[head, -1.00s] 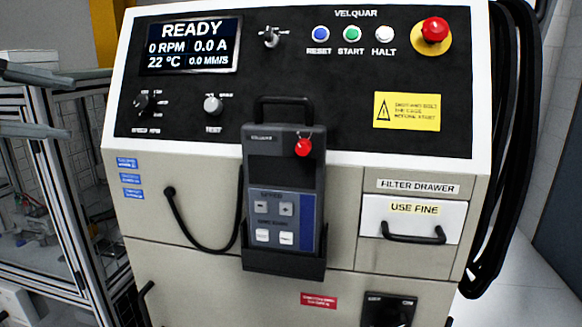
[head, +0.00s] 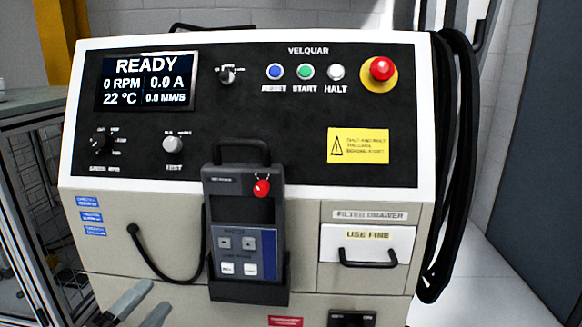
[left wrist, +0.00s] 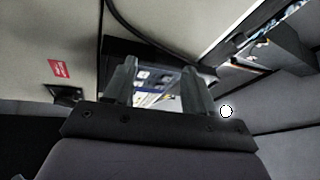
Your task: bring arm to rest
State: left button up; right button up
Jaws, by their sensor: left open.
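My left gripper (head: 150,299) shows at the bottom left of the head view, in front of the lower part of the console. Its two grey fingers are apart with nothing between them. In the left wrist view the same open fingers (left wrist: 160,78) point toward the underside of the pendant holder area, with the console's front behind. The handheld pendant (head: 240,225) with a red button sits upright in its black holder (head: 248,292) on the console front, apart from my gripper. My right gripper is in neither view.
The console panel (head: 258,110) has a display (head: 147,80) reading READY, knobs, three buttons and a red emergency stop (head: 380,69). A filter drawer (head: 366,243) is shut at right. A black cable (head: 152,265) loops to the pendant. A framed enclosure (head: 30,190) stands at left.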

pick_arm(q)
jog(key=s+d+f+n+g+y+p, duration=0.1)
jog(key=s+f+n+g+y, duration=0.2)
jog(key=s+f+n, duration=0.6)
jog(key=s+d+f+n+g+y+p, duration=0.1)
jog(key=s+f+n+g+y, duration=0.3)
jog(key=s+f+n, duration=0.5)
notch_tip(320, 180, down, 6)
jog(key=shift+s+d+f+n+g+p, duration=0.15)
jog(key=shift+s+d+n+g+p, duration=0.15)
jog(key=shift+d+n+g, duration=0.3)
jog(key=shift+c, duration=1.2)
